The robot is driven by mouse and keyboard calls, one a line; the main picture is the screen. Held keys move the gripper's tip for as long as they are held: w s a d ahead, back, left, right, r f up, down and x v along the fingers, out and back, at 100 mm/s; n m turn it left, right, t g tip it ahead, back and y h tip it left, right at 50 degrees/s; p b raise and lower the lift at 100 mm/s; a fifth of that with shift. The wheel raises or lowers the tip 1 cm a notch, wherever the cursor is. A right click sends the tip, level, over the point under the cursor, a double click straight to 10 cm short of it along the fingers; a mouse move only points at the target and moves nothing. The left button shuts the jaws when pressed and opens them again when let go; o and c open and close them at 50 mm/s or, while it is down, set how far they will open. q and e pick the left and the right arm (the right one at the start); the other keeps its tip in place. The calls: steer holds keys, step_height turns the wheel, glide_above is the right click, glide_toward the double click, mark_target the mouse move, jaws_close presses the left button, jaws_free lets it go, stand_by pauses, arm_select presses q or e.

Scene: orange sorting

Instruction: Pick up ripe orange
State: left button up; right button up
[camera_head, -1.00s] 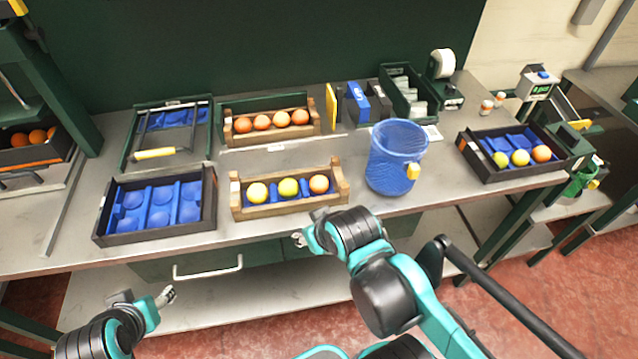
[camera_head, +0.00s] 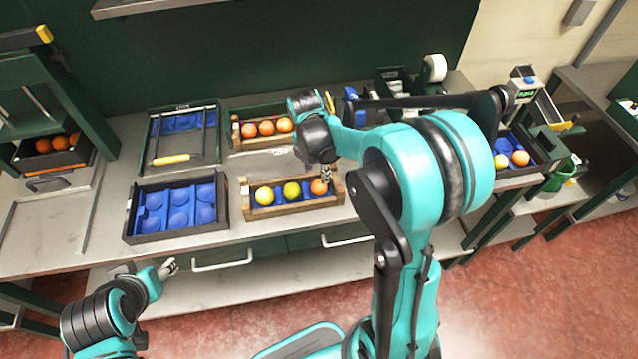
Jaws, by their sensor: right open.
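A wooden crate (camera_head: 282,210) at the front middle of the bench holds a row of fruit.
A black tray with empty blue cups (camera_head: 132,224) stands left of the crate. Behind the crate is another wooden crate with oranges (camera_head: 265,128). A tray at the right holds fruit (camera_head: 520,158). My right arm hides the blue basket's place.

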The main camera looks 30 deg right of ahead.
mark_target(318, 183)
steer(key=f, duration=0.2)
steer(key=f+b, duration=0.1)
steer(key=f, duration=0.1)
steer(key=f+b, duration=0.1)
steer(key=f, duration=0.2)
steer(key=shift+d, duration=0.35)
steer(key=c, duration=0.8)
